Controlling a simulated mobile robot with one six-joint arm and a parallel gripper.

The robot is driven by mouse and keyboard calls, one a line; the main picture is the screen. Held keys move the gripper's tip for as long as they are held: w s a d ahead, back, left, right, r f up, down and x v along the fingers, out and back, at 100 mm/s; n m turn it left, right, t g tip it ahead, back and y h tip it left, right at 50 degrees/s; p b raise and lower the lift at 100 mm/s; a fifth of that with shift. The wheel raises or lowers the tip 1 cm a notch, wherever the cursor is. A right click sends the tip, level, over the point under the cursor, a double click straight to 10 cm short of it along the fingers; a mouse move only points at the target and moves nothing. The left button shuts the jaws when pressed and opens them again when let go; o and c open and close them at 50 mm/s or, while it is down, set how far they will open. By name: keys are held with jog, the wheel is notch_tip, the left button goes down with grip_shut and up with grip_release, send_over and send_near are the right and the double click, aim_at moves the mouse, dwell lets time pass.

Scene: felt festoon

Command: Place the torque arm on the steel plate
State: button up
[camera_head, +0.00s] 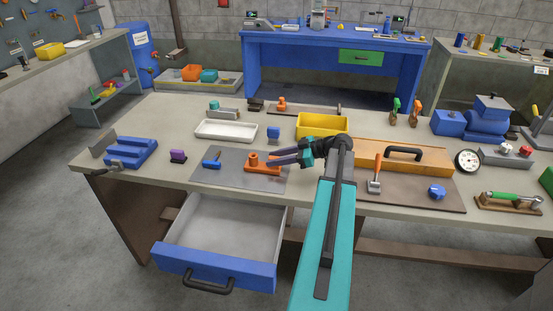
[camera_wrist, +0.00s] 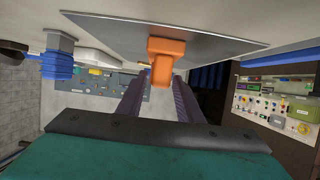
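An orange part (camera_head: 254,160), which looks like the torque arm, has an upright post and a low arm to its right. It stands on the grey steel plate (camera_head: 232,178) near the table's front edge. My gripper (camera_head: 271,158) reaches in from the right, low over the plate. In the wrist view the orange part (camera_wrist: 162,60) shows between and beyond the two dark fingers (camera_wrist: 160,85). The fingers stand apart, with gaps beside the part. The plate (camera_wrist: 190,38) shows upside down there. A small blue part (camera_head: 212,160) lies at the plate's left.
An open drawer (camera_head: 222,225) juts out in front. A wooden box with black handle (camera_head: 430,158) stands right.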

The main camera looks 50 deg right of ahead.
jog(key=shift+o, duration=0.3)
jog(key=shift+r, duration=0.15)
jog(key=b+v, duration=0.3)
jog(key=v, duration=0.9)
jog(key=shift+r, duration=0.15)
dwell(0.5)
